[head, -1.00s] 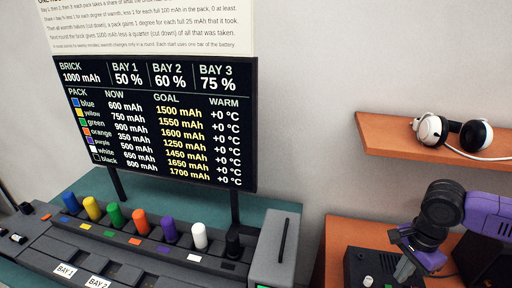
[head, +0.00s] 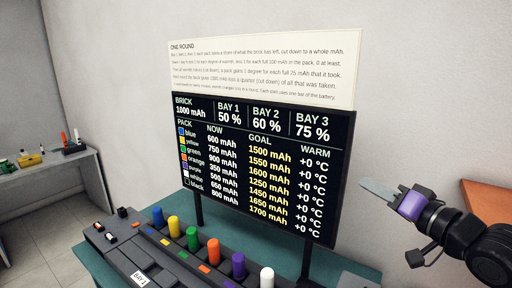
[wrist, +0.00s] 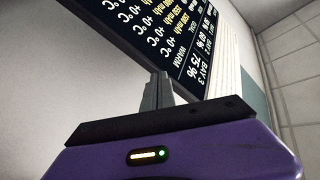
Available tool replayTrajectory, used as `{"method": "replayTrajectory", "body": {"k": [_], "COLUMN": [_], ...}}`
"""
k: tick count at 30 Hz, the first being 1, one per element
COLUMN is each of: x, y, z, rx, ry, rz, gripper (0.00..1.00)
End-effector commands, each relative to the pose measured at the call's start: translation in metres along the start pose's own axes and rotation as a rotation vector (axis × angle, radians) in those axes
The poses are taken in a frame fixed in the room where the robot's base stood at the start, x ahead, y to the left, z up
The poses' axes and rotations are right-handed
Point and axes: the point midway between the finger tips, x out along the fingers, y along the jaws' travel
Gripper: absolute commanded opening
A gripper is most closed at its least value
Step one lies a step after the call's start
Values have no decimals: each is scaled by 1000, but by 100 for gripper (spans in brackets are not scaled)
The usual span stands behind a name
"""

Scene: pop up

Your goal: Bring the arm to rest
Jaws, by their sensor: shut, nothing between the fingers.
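My gripper (head: 364,184) is at the right of the head view, raised in the air with its grey fingers pointing left, toward the board's right edge. The fingers are together and hold nothing. In the wrist view the shut fingers (wrist: 160,80) stand beyond my purple hand, with the black board (wrist: 150,30) behind them. My dark arm links run off the lower right of the head view. Whether the fingers touch the board cannot be told, but a gap shows in the head view.
The black board (head: 262,165) stands on posts behind a dark rack (head: 128,262) with coloured packs, among them blue (head: 158,217), green (head: 192,239) and white (head: 267,278). An orange-brown shelf (head: 484,200) is at the right. A side table (head: 50,164) stands far left, with open floor before it.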

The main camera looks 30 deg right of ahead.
Motion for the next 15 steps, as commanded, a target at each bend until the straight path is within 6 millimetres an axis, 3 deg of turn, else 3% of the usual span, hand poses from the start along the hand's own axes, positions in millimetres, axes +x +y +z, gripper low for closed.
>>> {"method": "replayTrajectory", "body": {"k": [1,6,10,15], "x": [6,5,-6,-25], "y": [-27,-89,-115,-124], "z": [-10,-44,-58,-58], "rx": [-17,-91,-116,-124], "ry": [66,306,473,649], "rz": [-70,-216,-258,-235], "gripper": [0,0,0,0]}}
